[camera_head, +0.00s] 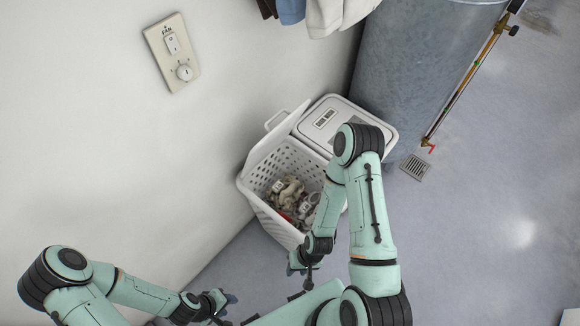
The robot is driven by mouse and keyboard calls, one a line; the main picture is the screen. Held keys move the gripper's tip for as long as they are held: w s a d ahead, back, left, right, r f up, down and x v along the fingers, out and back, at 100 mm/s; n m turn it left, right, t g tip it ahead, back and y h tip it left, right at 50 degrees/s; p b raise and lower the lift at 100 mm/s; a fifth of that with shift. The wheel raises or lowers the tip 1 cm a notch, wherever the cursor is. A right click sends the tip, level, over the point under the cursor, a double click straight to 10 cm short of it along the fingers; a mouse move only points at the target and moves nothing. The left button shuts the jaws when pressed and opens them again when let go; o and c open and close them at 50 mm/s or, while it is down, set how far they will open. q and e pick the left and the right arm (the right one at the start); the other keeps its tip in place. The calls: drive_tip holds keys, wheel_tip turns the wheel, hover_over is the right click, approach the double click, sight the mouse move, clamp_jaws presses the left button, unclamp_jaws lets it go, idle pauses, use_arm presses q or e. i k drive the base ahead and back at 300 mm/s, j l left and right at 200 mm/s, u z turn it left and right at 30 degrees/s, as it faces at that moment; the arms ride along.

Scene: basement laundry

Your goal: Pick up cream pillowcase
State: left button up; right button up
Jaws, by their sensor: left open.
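My right arm covers part of the basket's right side.
A second, lidded white hamper (330,117) stands beside the basket. Behind are a grey metal tank (415,65) and a pipe with a red valve (430,147). Clothes (335,12) hang at the top. A wall with a fan switch (172,52) is left. Floor at right is clear around a drain (415,167).

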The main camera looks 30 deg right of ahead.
sight(288, 190)
drive_tip(key=j+z, duration=0.1)
drive_tip(key=z, duration=0.3)
drive_tip(key=j+z, duration=0.1)
drive_tip(key=z, duration=0.35)
drive_tip(key=k+z, duration=0.1)
drive_tip(key=z, duration=0.3)
